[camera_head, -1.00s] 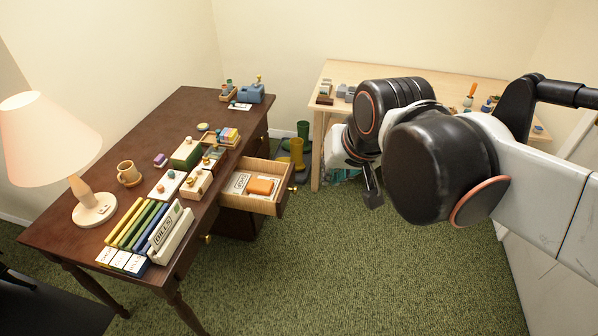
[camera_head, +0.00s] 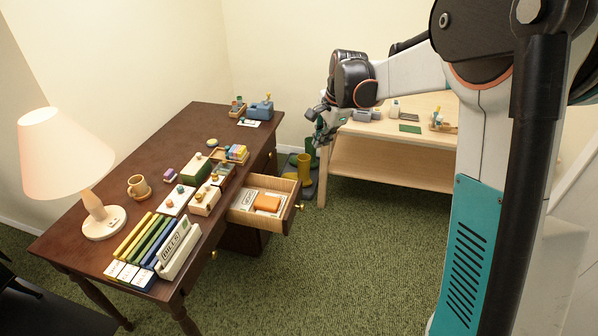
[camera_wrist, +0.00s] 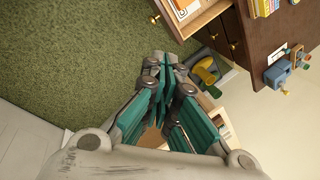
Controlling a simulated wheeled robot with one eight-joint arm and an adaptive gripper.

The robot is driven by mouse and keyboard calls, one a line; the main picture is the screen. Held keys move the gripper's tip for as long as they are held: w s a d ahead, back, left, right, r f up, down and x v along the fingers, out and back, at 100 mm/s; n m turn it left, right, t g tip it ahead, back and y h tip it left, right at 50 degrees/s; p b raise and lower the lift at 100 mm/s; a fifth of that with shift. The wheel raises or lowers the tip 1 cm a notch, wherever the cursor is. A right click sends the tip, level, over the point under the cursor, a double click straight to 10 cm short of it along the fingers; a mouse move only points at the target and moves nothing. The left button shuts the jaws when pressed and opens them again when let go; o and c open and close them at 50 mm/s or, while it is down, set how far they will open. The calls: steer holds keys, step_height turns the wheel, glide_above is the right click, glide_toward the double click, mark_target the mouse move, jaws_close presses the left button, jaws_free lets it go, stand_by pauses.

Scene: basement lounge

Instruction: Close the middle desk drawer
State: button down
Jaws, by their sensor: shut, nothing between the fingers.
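The wooden desk drawer (camera_head: 242,217) stands pulled out from the right side of the dark brown desk (camera_head: 165,145), with an orange item and papers inside. Its round brass knob (camera_head: 299,207) faces right. In the wrist view, the open drawer (camera_wrist: 206,16) shows at the top edge, with its knob (camera_wrist: 154,18) at its left end. My gripper (camera_head: 318,125) is up and beyond the drawer in the head view, apart from it.
A light wooden table (camera_head: 390,165) is at the back. Green carpet (camera_head: 330,265) right of the drawer is clear.

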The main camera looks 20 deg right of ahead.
steer(key=w+d+f+m+g, duration=0.1)
steer(key=w+d+f+m, duration=0.2)
steer(key=f, duration=0.4)
steer(key=w+d+f+m+y+p, duration=0.1)
steer(key=w+f+m, duration=0.25)
steer(key=f, duration=0.45)
steer(key=w+d+f+m+g, duration=0.1)
steer(key=w+d+f+m, duration=0.15)
steer(key=w+f, duration=0.35)
steer(key=w+a+f+b, duration=0.2)
steer(key=a+f+b, duration=0.3)
steer(key=f, duration=0.6)
steer(key=shift+a, duration=0.25)
steer(key=shift+r, duration=0.1)
steer(key=shift+a, duration=0.1)
